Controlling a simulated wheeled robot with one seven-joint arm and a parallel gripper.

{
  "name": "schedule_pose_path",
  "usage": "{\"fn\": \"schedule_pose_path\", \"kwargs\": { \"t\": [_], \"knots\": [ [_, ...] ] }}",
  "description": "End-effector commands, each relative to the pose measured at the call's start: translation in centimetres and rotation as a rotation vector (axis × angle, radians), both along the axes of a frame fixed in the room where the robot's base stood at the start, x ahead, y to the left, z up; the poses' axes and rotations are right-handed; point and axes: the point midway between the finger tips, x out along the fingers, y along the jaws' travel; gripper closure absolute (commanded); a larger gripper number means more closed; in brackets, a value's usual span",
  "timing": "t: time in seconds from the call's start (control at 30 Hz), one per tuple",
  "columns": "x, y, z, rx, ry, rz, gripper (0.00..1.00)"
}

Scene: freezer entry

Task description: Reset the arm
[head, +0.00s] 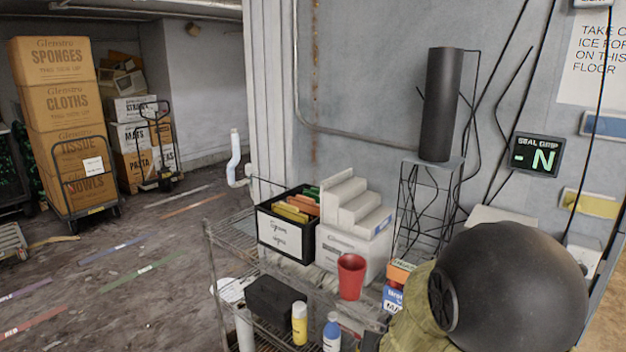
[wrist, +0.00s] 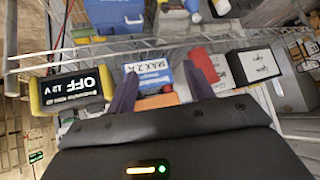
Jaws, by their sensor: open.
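My gripper (wrist: 161,88) shows in the wrist view with its two dark purple fingers apart. It is open, and I see nothing gripped. A blue and white box (wrist: 150,70) and an orange box (wrist: 158,101) show between the fingers in the picture; I cannot tell how far off they are. A red cup (wrist: 203,66) shows behind the right finger. In the head view my gripper is not visible. My dark, rounded arm part and its olive cover fill the lower right there.
The wire shelf (head: 226,250) holds a black bin (head: 286,232), a white stepped rack (head: 352,205), the red cup (head: 351,277) and bottles below. A dark cylinder (head: 442,105) stands on a wire stand. A black and yellow device (wrist: 72,90) is left of my fingers. Open floor (head: 150,250) lies left.

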Motion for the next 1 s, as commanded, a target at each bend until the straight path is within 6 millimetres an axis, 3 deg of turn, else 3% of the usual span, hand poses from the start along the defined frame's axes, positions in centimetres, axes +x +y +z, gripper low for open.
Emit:
{"fn": "schedule_pose_path", "kwargs": {
  "t": [0.3,0.47,0.6,1.0],
  "knots": [
    [-10.3,1.2,-0.4,0.015,0.388,0.226,0.47],
    [-14.3,0.6,-0.2,-0.017,0.528,0.285,0.47],
    [-15.2,0.4,-0.3,-0.027,0.564,0.296,0.47],
    [-15.2,0.5,-0.3,-0.026,0.562,0.296,0.47]
  ]
}}
